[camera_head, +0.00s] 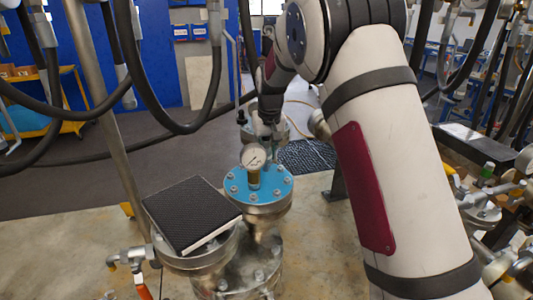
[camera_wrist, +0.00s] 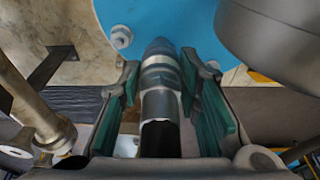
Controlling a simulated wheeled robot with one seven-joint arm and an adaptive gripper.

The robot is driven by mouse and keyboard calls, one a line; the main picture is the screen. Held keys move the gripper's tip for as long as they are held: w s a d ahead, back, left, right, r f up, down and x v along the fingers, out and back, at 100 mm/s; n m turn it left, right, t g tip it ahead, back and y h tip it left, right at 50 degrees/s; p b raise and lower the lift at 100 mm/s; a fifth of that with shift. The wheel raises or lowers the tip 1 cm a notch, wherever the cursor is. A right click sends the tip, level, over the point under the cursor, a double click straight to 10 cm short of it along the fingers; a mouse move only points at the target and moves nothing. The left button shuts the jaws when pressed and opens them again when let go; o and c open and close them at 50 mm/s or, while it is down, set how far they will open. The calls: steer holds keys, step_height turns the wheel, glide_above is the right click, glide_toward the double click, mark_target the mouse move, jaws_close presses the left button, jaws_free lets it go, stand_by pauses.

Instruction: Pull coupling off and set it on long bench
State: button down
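My gripper (camera_head: 268,134) reaches down behind the gauge, near the far flanged vessel (camera_head: 270,130) in the head view. In the wrist view a silver, stepped, round metal piece, seemingly the coupling (camera_wrist: 160,80), lies between the green-padded fingers of my gripper (camera_wrist: 160,65). The pads flank it closely on both sides; I cannot tell if both press on it. Its near end shows a dark opening. The coupling is not clearly distinguishable in the head view. I cannot tell for sure which surface is the long bench.
A blue flange (camera_head: 266,187) carries a pressure gauge (camera_head: 254,157) close to my gripper; blue also fills the top of the wrist view. A black-topped plate (camera_head: 190,213) lies on a nearer vessel. Hoses hang at left. Pipes and valves crowd the right.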

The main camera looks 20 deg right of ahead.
mark_target(266, 139)
steer(key=shift+r, duration=0.25)
steer(key=shift+w+v, duration=0.25)
steer(key=shift+v, duration=0.85)
steer(key=shift+w+v, duration=0.25)
steer(key=shift+v, duration=0.85)
steer(key=shift+r, duration=0.25)
